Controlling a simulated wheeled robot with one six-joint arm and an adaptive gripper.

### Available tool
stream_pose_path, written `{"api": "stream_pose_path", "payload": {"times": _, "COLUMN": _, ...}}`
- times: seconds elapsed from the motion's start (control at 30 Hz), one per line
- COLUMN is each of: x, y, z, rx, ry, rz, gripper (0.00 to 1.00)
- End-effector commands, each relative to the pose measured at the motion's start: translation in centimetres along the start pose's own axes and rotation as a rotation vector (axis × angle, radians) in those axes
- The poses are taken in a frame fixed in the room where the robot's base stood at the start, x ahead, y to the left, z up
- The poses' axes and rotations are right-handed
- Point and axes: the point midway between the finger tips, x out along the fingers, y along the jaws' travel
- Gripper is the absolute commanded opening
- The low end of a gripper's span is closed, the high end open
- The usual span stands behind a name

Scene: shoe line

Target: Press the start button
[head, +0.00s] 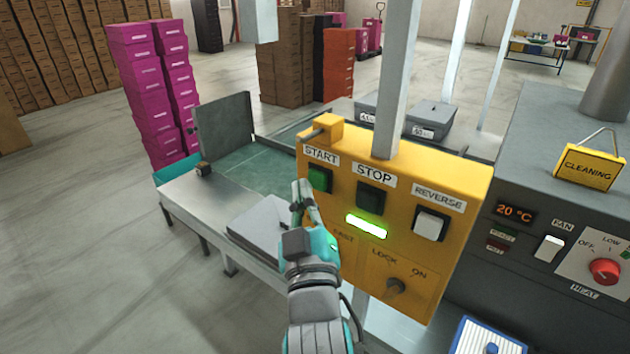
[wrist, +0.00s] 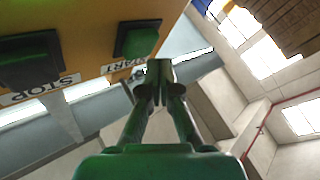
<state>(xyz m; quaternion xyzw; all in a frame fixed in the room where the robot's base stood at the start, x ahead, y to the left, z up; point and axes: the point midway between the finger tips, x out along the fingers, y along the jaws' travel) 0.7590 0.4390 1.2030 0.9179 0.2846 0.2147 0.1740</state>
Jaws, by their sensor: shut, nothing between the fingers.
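The start button (head: 320,179) is a green square on the upper left of a yellow control box (head: 466,190), under a START label. It also shows in the wrist view (wrist: 138,40), upside down. My gripper (head: 300,187) is shut and empty, its fingertips just left of and slightly below the start button in the head view. In the wrist view the shut fingertips (wrist: 161,75) are close beside the button's edge. Whether they touch it, I cannot tell. A green light (head: 366,226) glows on the box.
A dark stop button (head: 370,197) and a white reverse switch (head: 431,224) sit right of the start button. A key lock (head: 396,287) is below. A grey post (head: 397,80) rises behind the box. A conveyor table (head: 190,205) lies to the left.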

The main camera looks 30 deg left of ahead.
Motion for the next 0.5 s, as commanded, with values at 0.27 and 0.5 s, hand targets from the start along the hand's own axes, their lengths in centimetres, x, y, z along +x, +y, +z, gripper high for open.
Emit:
{"api": "stream_pose_path", "payload": {"times": 0.27, "x": -0.9, "y": -0.8, "z": -0.7, "rx": 0.001, "ry": 0.0, "rz": -0.003, "gripper": 0.0}}
{"api": "stream_pose_path", "payload": {"times": 0.5, "x": -2.4, "y": -1.8, "z": -1.8, "rx": 0.001, "ry": 0.001, "rz": -0.002, "gripper": 0.0}}
